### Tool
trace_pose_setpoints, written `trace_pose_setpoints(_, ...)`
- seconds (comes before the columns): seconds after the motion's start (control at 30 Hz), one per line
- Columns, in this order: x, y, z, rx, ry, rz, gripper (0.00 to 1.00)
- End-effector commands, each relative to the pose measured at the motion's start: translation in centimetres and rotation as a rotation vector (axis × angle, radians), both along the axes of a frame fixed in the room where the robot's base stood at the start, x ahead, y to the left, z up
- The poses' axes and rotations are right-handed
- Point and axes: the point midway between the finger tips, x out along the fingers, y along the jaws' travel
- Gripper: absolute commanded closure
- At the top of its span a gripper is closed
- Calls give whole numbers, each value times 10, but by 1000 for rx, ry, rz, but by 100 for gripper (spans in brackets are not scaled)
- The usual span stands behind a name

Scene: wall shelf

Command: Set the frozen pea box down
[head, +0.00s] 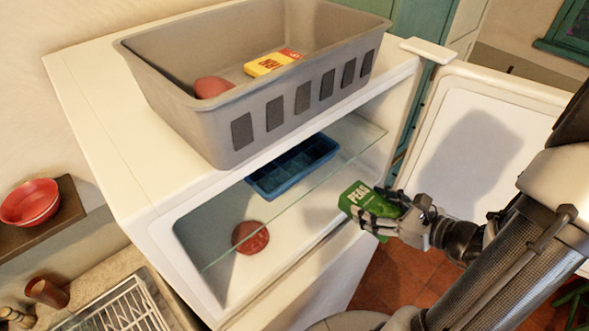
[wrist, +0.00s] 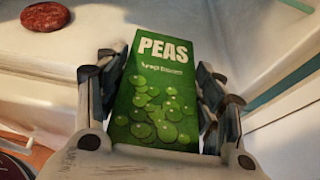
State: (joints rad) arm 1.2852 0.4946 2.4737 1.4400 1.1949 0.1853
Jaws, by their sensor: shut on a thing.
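The frozen pea box (head: 356,199) is green with white "PEAS" lettering. My gripper (head: 378,214) is shut on it and holds it in the air at the open front of the white freezer compartment (head: 190,296). In the wrist view the pea box (wrist: 155,95) sits between the two fingers of my gripper (wrist: 155,85), its printed face toward the camera. The underside of the box is hidden.
A glass shelf (head: 335,160) crosses the compartment, with a blue ice tray (head: 292,167) on it. A red-brown round patty (head: 250,237) lies on the compartment floor, left of clear space. The open door (head: 480,130) stands right. A grey basket (head: 185,120) sits on top.

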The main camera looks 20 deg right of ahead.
Motion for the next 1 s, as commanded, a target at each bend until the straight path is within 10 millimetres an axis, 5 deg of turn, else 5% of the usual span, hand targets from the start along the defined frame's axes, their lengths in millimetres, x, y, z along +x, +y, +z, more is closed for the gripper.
trace_pose_setpoints(0.17,18,7,1,0,-1,5,76)
trace_pose_setpoints(0.53,108,40,1,-1,-1,7,76)
trace_pose_setpoints(1.0,166,61,0,-1,-1,5,76)
